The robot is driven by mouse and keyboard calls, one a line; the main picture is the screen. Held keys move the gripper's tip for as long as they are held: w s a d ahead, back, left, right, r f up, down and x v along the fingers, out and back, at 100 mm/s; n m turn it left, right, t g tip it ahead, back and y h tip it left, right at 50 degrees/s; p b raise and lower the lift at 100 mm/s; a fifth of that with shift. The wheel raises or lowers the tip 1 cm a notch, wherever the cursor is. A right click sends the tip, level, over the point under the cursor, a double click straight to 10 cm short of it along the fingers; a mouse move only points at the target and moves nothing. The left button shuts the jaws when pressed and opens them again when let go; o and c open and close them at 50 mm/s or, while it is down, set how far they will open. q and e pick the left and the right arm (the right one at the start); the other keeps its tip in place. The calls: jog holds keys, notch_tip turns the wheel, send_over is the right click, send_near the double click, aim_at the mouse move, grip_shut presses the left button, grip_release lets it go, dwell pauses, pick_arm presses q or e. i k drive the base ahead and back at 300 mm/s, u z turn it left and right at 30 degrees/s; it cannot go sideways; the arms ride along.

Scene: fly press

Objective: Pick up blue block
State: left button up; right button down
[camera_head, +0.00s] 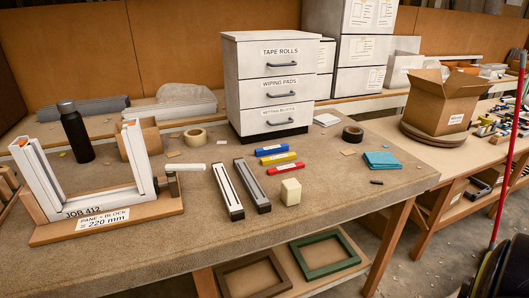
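The blue block (273,150) is a short flat bar lying on the workbench, just in front of the drawer cabinet. A yellow block (278,159) and a red block (286,168) lie in front of it, roughly parallel. The blue block looks fully uncovered. Neither of my grippers shows in the head view.
The white drawer cabinet (270,66) stands close behind the blocks. Two long bars (253,186) lie to the left and a cream block (291,192) in front. A black tape roll (352,134) and blue cloths (382,160) are to the right. The bench front (330,215) is clear.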

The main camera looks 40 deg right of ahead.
aim_at(276, 149)
jog(key=z, duration=0.55)
jog(key=k, duration=0.6)
jog(key=z, duration=1.05)
jog(key=i, duration=1.2)
jog(key=u, duration=0.6)
